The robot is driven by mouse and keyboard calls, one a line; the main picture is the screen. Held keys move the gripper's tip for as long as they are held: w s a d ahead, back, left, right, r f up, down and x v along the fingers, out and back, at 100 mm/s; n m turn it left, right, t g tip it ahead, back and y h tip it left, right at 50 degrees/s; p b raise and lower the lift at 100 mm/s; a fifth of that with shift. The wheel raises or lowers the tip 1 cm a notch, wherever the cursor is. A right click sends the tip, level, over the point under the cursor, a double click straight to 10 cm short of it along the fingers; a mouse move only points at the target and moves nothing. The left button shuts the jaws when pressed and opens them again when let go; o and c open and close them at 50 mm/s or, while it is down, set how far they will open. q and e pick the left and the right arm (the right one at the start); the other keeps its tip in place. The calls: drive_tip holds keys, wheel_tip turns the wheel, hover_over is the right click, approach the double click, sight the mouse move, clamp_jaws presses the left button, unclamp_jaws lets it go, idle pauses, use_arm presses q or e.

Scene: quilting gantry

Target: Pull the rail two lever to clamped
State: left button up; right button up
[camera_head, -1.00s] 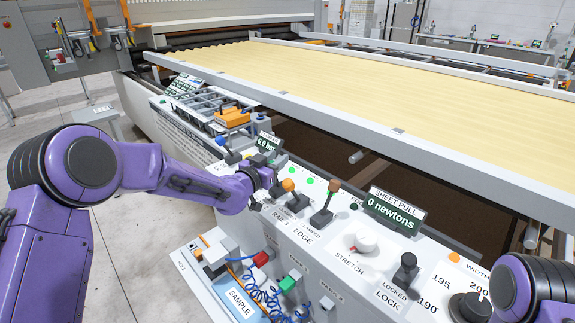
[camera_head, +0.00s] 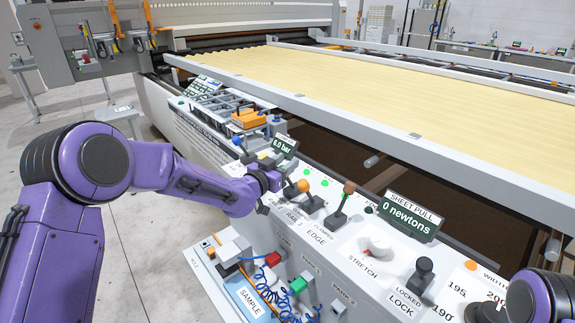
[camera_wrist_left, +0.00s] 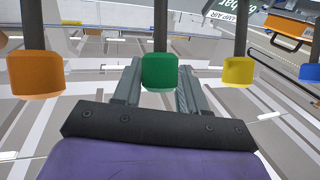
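My left gripper (camera_head: 270,193) is at the lever row on the console, just left of the orange-knobbed lever (camera_head: 303,186) by the RAIL 3 label. In the left wrist view, its two grey fingers (camera_wrist_left: 157,90) are apart, one on each side of a green knob (camera_wrist_left: 159,72). I cannot tell whether they touch it. The green-knobbed lever stands between the orange and yellow (camera_wrist_left: 239,71) ones, in the rail two place; the gripper hides it in the head view. Its rail label is not readable. My right gripper is out of view.
A blue-knobbed lever (camera_head: 237,141) stands left of the gripper, and the brown-knobbed EDGE lever (camera_head: 347,188) stands to the right. The stretch dial (camera_head: 380,247) and lock lever (camera_head: 422,270) are further right. The frame rail (camera_head: 350,122) runs behind. Open floor lies left.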

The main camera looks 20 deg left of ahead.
use_arm(q)
drive_tip(key=shift+o, duration=0.7)
drive_tip(key=shift+s+a+r, duration=0.25)
drive_tip(key=shift+s+a, duration=0.05)
drive_tip(key=shift+a, duration=0.05)
drive_tip(key=shift+d+f, duration=0.1)
drive_tip(key=shift+d, duration=0.05)
drive_tip(key=shift+s, duration=0.3)
drive_tip(key=v, duration=1)
drive_tip(key=shift+a+p, duration=0.25)
drive_tip(key=shift+p, duration=0.05)
